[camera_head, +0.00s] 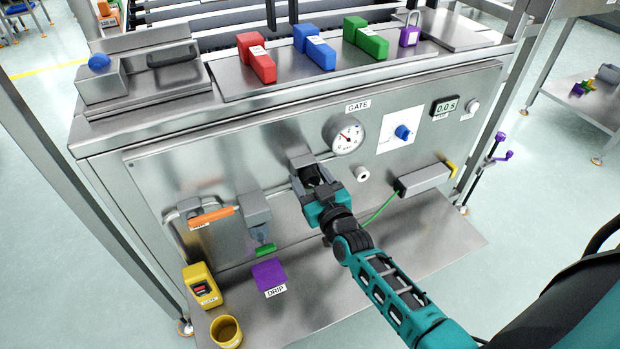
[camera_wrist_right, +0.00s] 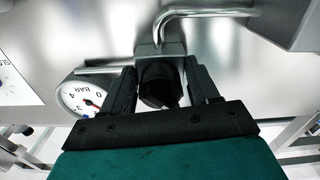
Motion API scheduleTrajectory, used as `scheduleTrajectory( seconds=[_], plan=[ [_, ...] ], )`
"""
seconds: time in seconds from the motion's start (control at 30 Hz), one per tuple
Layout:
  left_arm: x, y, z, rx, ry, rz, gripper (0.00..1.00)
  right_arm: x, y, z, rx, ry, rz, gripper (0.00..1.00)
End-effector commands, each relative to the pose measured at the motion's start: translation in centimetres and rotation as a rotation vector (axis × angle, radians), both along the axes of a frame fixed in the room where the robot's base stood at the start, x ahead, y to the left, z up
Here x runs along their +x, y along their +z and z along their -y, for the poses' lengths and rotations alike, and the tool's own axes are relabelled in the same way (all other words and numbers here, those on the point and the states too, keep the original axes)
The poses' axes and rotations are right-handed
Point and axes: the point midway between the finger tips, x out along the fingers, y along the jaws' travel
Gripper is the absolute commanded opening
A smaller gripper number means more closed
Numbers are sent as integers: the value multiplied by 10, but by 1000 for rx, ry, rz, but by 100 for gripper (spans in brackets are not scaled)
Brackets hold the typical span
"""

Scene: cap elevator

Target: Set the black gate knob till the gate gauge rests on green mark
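The black gate knob (camera_wrist_right: 159,84) sits on a pipe fitting on the steel panel. My right gripper (camera_wrist_right: 161,75) has a finger on each side of it, close against its sides. In the head view my right gripper (camera_head: 312,180) mostly covers the knob, below and left of the gauge. The round white gate gauge (camera_head: 345,135) is under the GATE label. The gauge also shows upside down in the wrist view (camera_wrist_right: 80,98), its red needle near the 0 end. I cannot make out the green mark. My left gripper is not in view.
A blue knob (camera_head: 403,132) on a white plate and a timer display (camera_head: 445,106) are right of the gauge. An orange handle (camera_head: 211,218) and a grey block fitting (camera_head: 254,212) are left. A yellow cup (camera_head: 226,332) stands on the lower shelf.

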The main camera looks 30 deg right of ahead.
Motion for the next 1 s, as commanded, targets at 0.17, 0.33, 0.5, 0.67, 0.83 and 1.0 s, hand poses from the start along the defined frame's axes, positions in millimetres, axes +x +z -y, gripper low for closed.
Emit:
scheduleTrajectory(
  seconds=[0.17, 0.33, 0.5, 0.67, 0.83, 1.0],
  plan=[
    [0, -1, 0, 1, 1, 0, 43, 0, 0, 0, 0, 0, 0, 42],
    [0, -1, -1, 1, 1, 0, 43, 0, 0, 0, 0, 0, 0, 26],
    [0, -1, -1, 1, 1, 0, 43, 0, 0, 0, 0, 0, 0, 15],
    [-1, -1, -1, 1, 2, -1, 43, 0, 0, 0, 15, 0, 1, 15],
    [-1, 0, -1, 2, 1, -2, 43, 0, 0, 0, 76, 0, 4, 15],
    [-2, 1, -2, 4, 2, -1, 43, 0, 0, -1, 190, 0, 11, 15]
  ],
)
